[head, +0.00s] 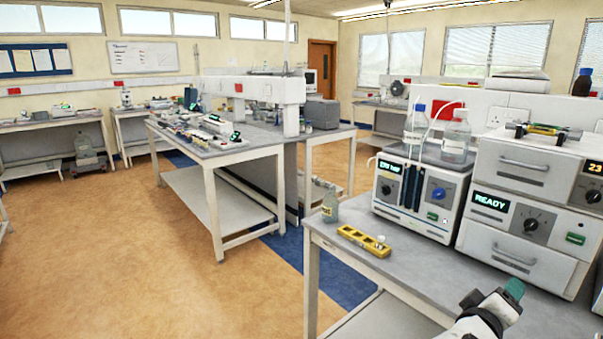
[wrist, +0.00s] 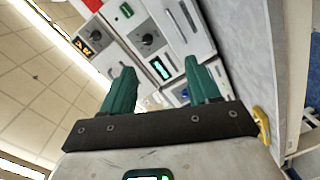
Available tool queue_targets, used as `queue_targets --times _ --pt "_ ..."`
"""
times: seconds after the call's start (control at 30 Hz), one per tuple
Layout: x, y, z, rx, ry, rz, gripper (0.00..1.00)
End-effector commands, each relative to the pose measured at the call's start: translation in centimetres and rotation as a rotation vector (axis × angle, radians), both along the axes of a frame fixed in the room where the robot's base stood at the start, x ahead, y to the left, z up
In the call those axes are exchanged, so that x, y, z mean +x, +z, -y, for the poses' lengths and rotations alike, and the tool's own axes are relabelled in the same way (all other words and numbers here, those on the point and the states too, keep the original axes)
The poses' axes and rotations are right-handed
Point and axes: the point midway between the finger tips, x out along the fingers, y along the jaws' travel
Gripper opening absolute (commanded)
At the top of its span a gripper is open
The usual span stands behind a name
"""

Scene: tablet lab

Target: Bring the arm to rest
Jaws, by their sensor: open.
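My gripper (head: 512,291) shows at the lower right of the head view, over the grey bench top, with a teal fingertip and part of my white arm. In the wrist view my gripper (wrist: 160,67) has its two teal fingers apart, with nothing between them. Beyond the fingers, the wrist view shows white instruments with dark knobs, tilted in the picture. Most of my arm is outside the head view.
The near bench (head: 345,248) carries a yellow tray (head: 364,240), a small bottle (head: 330,206), a pump unit (head: 420,196) and a stacked instrument (head: 525,205). Free bench surface lies in front of them. Open floor (head: 150,270) is at left; another bench (head: 215,154) stands beyond.

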Motion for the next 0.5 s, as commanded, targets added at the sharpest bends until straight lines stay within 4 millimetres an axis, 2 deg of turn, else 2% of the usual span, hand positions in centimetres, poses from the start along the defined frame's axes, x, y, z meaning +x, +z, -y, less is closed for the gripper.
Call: queue_targets --times 0.27,0.37,0.5 --pt "-4.1 -5.4 0.3 0.187 -0.035 -0.04 0.6" --pt "-6.3 -8.0 0.2 0.281 -0.053 -0.065 0.6" --pt "-10.7 -12.9 -0.5 0.458 -0.086 -0.125 0.6"
